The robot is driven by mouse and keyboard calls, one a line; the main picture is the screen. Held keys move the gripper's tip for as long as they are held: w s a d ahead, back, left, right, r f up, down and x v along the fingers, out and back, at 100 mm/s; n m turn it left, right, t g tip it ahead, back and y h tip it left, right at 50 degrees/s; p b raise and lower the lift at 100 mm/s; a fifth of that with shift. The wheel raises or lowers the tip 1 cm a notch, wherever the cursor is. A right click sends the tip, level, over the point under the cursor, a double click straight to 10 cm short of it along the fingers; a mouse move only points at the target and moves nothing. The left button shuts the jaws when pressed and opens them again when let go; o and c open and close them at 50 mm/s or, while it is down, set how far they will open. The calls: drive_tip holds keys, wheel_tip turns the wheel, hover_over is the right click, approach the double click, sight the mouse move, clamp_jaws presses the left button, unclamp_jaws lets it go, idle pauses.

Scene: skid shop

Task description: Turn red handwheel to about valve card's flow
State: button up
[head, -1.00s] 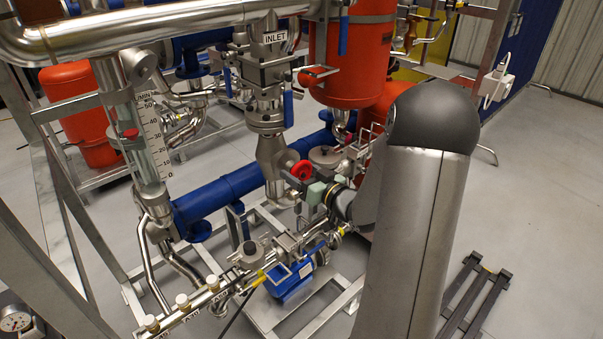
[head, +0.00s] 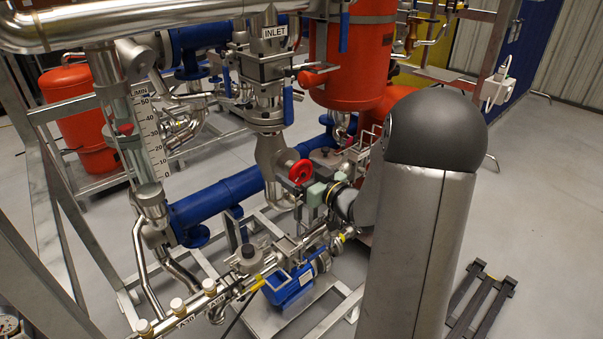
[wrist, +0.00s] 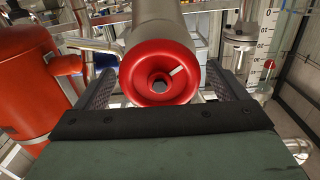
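The red handwheel (head: 300,172) sits on the side of the steel valve body under the INLET label. In the wrist view the handwheel (wrist: 159,72) fills the space between the fingers, with a white mark on its face. My gripper (head: 308,183) is right at the wheel. In the wrist view my gripper (wrist: 160,72) is open, one finger on each side of the rim, with narrow gaps visible. The flow scale (head: 152,135), marked 0 to 50, stands left beside a sight tube; a red float (head: 125,128) shows in its upper half. I cannot make out a readable valve card.
A blue horizontal pipe (head: 235,190) runs behind the wheel. A blue pump (head: 290,285) and steel pipework lie below. An orange tank (head: 352,60) stands close above right. Open grey floor (head: 540,220) lies to the right.

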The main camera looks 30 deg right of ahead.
drive_tip(key=b+v, duration=0.3)
drive_tip(key=v, duration=1.4)
drive_tip(key=shift+s, duration=0.2)
drive_tip(key=shift+d, duration=0.15)
drive_tip(key=w+a+f+m+g+h, duration=0.35)
drive_tip(key=w+g+h, duration=0.2)
drive_tip(key=h, duration=0.25)
drive_tip(key=s+a+f+g+y, duration=0.1)
drive_tip(key=s+a+f+g, duration=0.1)
drive_tip(key=s+a+g, duration=0.3)
drive_tip(key=s+a+f+n+g+y, duration=0.1)
drive_tip(key=s+a+g, duration=0.5)
drive_tip(key=s+a, duration=0.7)
drive_tip(key=shift+a+f+y, duration=0.15)
drive_tip(key=shift+f+y, duration=0.55)
drive_tip(key=shift+f, duration=0.05)
drive_tip(key=shift+g, duration=0.25)
